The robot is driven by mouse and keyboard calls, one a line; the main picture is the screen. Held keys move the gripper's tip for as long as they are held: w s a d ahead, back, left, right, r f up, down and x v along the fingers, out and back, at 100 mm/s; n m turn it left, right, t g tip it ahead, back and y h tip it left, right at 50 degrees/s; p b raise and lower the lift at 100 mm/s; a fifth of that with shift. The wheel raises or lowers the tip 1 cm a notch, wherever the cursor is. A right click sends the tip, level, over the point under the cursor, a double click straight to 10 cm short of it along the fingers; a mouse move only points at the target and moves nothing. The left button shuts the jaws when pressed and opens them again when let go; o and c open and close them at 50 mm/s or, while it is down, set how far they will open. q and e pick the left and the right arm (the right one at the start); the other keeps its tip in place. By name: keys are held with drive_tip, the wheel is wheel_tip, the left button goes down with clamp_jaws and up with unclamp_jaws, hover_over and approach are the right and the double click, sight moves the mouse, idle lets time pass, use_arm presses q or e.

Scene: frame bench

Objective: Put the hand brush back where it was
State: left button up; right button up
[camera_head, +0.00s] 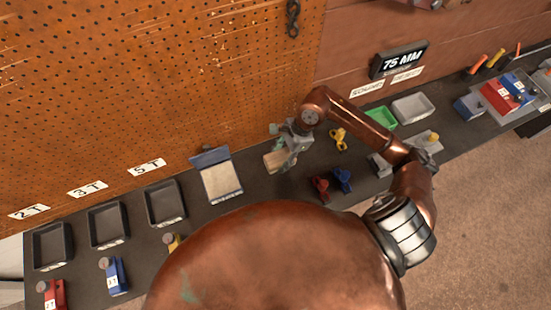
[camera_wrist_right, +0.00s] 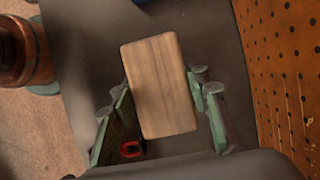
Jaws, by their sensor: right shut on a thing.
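A plain, pale wooden block-shaped thing, which I take to be the hand brush (camera_wrist_right: 160,86), sits between the fingers of my right gripper (camera_wrist_right: 160,98) in the right wrist view. No bristles show. In the head view the same wooden piece (camera_head: 274,161) shows just left of my right gripper (camera_head: 286,155), over the dark bench near the pegboard. My right gripper is shut on it. I cannot tell whether the brush touches the bench. My left gripper is not in view.
Red (camera_head: 320,187), blue (camera_head: 342,180) and yellow (camera_head: 339,139) clamp-like things lie to the right. Black trays (camera_head: 108,224) stand at left. The pegboard (camera_head: 150,80) rises behind.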

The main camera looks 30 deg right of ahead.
sight(276, 157)
drive_tip(key=w+f, duration=0.1)
drive_tip(key=f, duration=0.1)
drive_tip(key=w+f, duration=0.2)
drive_tip(key=shift+d+f, duration=0.1)
drive_tip(key=shift+d, duration=0.05)
drive_tip(key=shift+w+d+f, duration=0.1)
drive_tip(key=shift+w+f, duration=0.5)
drive_tip(key=shift+f, duration=0.05)
wheel_tip(276, 157, down, 3)
drive_tip(key=shift+s+r, duration=0.1)
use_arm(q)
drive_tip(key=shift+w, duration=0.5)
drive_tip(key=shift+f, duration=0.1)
use_arm(e)
drive_tip(key=shift+f, duration=0.3)
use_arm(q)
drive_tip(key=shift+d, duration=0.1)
use_arm(e)
drive_tip(key=o, duration=1.1)
drive_tip(key=shift+r, duration=0.1)
drive_tip(key=shift+r, duration=0.1)
